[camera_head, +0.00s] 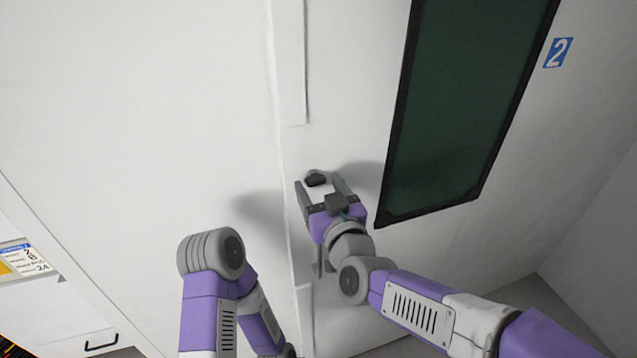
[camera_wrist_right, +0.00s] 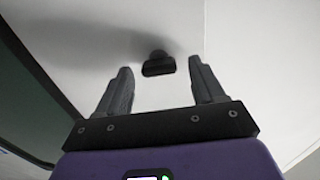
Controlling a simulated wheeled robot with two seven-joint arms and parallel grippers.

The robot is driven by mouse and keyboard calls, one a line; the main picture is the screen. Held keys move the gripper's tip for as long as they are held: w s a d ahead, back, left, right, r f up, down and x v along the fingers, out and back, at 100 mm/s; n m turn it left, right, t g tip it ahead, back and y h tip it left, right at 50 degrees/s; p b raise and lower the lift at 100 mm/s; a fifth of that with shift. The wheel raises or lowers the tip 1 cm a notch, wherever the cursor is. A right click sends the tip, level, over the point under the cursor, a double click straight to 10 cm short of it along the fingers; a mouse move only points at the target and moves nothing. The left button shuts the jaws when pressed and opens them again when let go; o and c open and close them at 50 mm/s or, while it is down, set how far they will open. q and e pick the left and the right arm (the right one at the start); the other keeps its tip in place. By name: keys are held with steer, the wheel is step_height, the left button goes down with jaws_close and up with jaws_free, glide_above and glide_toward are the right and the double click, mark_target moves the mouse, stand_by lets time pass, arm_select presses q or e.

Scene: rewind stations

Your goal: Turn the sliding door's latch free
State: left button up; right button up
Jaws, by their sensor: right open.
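The latch (camera_head: 316,179) is a small dark knob on the white sliding door (camera_head: 345,110), near a vertical seam. In the right wrist view the latch (camera_wrist_right: 158,64) stands out from the white surface beyond the fingertips, roughly midway between them. My right gripper (camera_head: 318,187) is open, with its two grey fingers pointing at the latch. In the wrist view the fingers (camera_wrist_right: 161,75) are apart with nothing between them. The latch appears clear of both fingers. My left arm shows at the lower middle, but its gripper is not visible.
A dark green window (camera_head: 460,110) with a black frame is in the door, right of my right gripper. A blue sign with a 2 (camera_head: 557,52) is at upper right. A labelled panel (camera_head: 30,258) and a black handle (camera_head: 101,341) are at lower left.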

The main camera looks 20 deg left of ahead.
steer(key=shift+w+a, duration=0.3)
steer(key=shift+w, duration=0.2)
steer(key=c, duration=1.1)
steer(key=shift+o, duration=0.2)
steer(key=shift+f+m+b, duration=0.2)
steer(key=shift+m+b, duration=1.6)
steer(key=shift+m, duration=0.1)
steer(key=m+b, duration=0.3)
steer(key=m, duration=0.1)
steer(key=m+b, duration=0.2)
steer(key=m, duration=0.3)
steer(key=shift+m+b, duration=0.35)
steer(key=shift+m, duration=0.05)
steer(key=m+b, duration=0.1)
steer(key=m, duration=0.3)
steer(key=shift+b, duration=0.3)
steer(key=shift+r+m, duration=0.1)
steer(key=shift+m, duration=0.2)
